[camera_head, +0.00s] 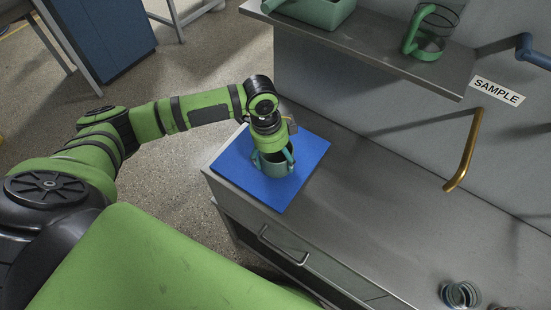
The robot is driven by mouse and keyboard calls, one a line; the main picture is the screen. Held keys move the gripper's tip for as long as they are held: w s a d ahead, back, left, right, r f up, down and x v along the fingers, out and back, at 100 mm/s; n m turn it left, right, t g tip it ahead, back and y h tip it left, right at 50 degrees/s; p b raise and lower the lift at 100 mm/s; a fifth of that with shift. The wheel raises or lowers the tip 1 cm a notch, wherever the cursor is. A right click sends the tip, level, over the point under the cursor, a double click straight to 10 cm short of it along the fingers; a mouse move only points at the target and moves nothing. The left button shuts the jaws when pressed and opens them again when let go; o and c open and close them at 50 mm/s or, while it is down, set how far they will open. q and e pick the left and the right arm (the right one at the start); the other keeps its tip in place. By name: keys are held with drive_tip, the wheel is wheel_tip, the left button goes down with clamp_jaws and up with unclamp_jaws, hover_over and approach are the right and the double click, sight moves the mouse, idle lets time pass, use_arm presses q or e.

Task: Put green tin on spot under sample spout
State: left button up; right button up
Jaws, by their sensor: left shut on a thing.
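The green tin (275,168) stands on the blue mat (294,187) at the left end of the metal counter. My left gripper (274,157) comes down over it from above and is shut on it; the gripper and arm hide part of the tin. The brass sample spout (466,152) juts from the wall at the right, below the SAMPLE sign (497,91). The counter under the spout shows no clear marking. My right gripper is not in view.
A wall shelf (375,48) above the counter holds a green-handled clear jug (428,39) and a green box (318,10). A blue spout (534,52) is at upper right. A clear container (459,294) stands at lower right. The counter (385,205) between is clear.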

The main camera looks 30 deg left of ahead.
use_arm(q)
wheel_tip(320, 180, up, 3)
drive_tip(key=shift+d+r+b, duration=0.1)
drive_tip(key=shift+b, duration=0.25)
drive_tip(key=s+d+r+b, duration=0.2)
drive_tip(key=d+r, duration=0.5)
drive_tip(key=d, duration=0.4)
drive_tip(key=s+a+r+n+t+y, duration=0.1)
drive_tip(key=s+a+r+n, duration=0.1)
drive_tip(key=a+n, duration=0.7)
drive_tip(key=shift+s+a+r+n+y, duration=0.35)
drive_tip(key=shift+r+n, duration=0.55)
drive_tip(key=shift+n, duration=2.2)
drive_tip(key=shift+w+a+r, duration=0.1)
drive_tip(key=shift+w, duration=0.05)
